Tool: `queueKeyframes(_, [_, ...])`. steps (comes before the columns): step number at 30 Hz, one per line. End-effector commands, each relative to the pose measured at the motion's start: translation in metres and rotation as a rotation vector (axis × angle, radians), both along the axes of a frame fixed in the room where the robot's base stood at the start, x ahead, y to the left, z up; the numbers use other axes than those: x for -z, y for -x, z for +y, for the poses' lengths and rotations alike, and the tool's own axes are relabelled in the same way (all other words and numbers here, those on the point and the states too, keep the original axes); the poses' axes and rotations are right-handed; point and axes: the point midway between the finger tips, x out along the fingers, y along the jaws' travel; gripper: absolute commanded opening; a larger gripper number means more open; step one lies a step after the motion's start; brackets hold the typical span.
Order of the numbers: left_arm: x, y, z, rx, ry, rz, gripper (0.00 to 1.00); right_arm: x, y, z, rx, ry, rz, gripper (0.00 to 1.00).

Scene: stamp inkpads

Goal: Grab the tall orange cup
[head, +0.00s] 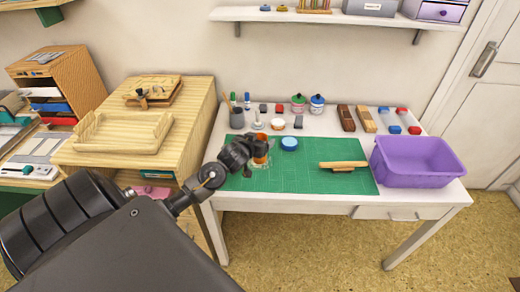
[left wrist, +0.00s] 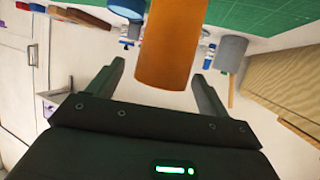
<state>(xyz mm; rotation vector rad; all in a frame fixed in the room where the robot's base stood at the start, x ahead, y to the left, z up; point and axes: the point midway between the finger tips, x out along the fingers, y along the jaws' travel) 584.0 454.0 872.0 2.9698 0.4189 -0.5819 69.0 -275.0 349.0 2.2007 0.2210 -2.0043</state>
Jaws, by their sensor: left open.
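The tall orange cup (head: 261,152) stands on the left part of the green cutting mat (head: 310,190) in the head view, partly hidden by my left gripper. My left gripper (head: 262,158) is at the cup, with its fingers open. In the left wrist view the orange cup (left wrist: 169,42) is large and upside down in the picture, between and beyond the two open fingertips of my gripper (left wrist: 158,72). I cannot tell whether either finger touches the cup. My right gripper does not show.
A blue round tub (head: 289,144) stands just right of the cup. A wooden piece (head: 343,165) lies on the mat, and a purple bin (head: 418,158) stands at the right. A grey pen cup (head: 236,118) and several small items line the table's back.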

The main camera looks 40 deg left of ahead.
Motion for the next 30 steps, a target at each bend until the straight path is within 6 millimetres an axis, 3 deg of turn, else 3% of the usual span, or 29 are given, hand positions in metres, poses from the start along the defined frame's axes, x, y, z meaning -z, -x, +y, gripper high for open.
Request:
queueKeyframes(6, [0.01,-0.026,0.009,0.0,0.0,-0.001,0.79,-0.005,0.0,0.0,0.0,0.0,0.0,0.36])
queueKeyframes(16, [0.014,-0.031,0.01,0.0,0.0,0.0,0.78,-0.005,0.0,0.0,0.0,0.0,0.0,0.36])
queueKeyframes(27, [0.014,-0.031,0.01,0.001,0.0,0.0,0.29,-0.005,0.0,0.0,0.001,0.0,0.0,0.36])
queueKeyframes(30, [0.014,-0.031,0.01,0.001,0.0,0.0,0.2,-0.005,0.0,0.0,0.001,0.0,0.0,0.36])
